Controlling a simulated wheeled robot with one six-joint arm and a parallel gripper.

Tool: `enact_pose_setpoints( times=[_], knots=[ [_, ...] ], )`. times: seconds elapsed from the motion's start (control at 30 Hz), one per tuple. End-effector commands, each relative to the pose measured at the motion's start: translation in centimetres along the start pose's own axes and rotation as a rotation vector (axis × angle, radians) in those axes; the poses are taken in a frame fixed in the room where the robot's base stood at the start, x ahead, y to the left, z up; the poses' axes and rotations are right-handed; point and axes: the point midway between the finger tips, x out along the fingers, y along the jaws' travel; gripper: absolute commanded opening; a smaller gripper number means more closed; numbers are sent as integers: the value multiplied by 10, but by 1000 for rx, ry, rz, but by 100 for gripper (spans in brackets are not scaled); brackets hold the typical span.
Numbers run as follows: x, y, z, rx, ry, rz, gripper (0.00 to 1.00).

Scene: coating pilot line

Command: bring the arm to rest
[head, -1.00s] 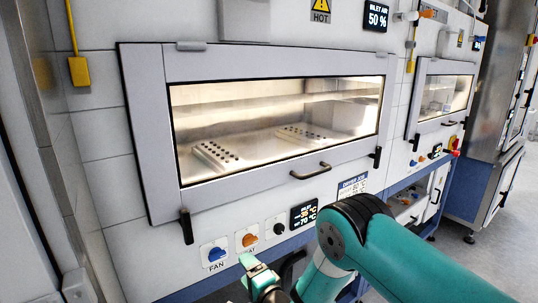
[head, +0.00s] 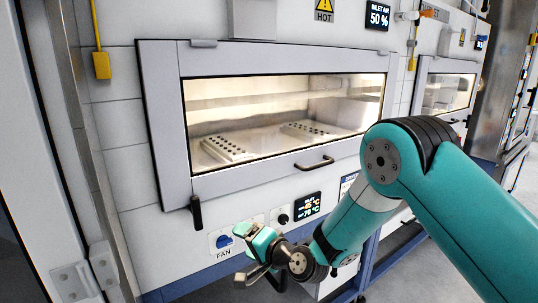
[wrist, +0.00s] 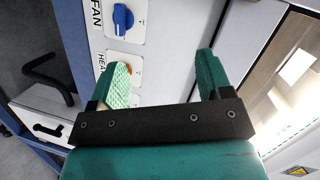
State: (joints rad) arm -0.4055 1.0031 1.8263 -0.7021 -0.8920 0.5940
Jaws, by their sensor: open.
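My gripper (head: 247,254) is at the lower middle of the head view, in front of the control strip below the dryer's window door (head: 170,110). In the wrist view its two green fingers (wrist: 160,75) stand wide apart with nothing between them. The blue fan knob (wrist: 122,18) shows beyond the fingertips. The orange heat knob (wrist: 134,68) is partly covered by one finger. My teal arm is bent and raised at the right of the head view, covering part of the panel. The door appears shut; perforated trays (head: 225,149) lie inside.
A black door handle (head: 314,163) sticks out above the panel, close to my arm. A black latch (head: 196,212) hangs at the door's lower left. A second windowed door (head: 447,93) is farther right. Grey floor shows at lower right.

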Motion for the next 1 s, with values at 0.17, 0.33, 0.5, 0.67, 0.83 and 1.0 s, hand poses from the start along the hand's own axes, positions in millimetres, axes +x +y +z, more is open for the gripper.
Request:
enact_pose_setpoints(
  times=[0.17,0.33,0.5,0.67,0.83,1.0],
  knots=[
    [-44,-51,0,-184,-163,100,72],
    [-121,-86,13,-394,-367,238,72],
    [-218,-99,35,-579,-577,376,72],
    [-308,-94,61,-707,-765,495,72],
    [-371,-85,82,-773,-901,573,72],
    [-392,-81,90,-790,-953,600,72]
  ],
)
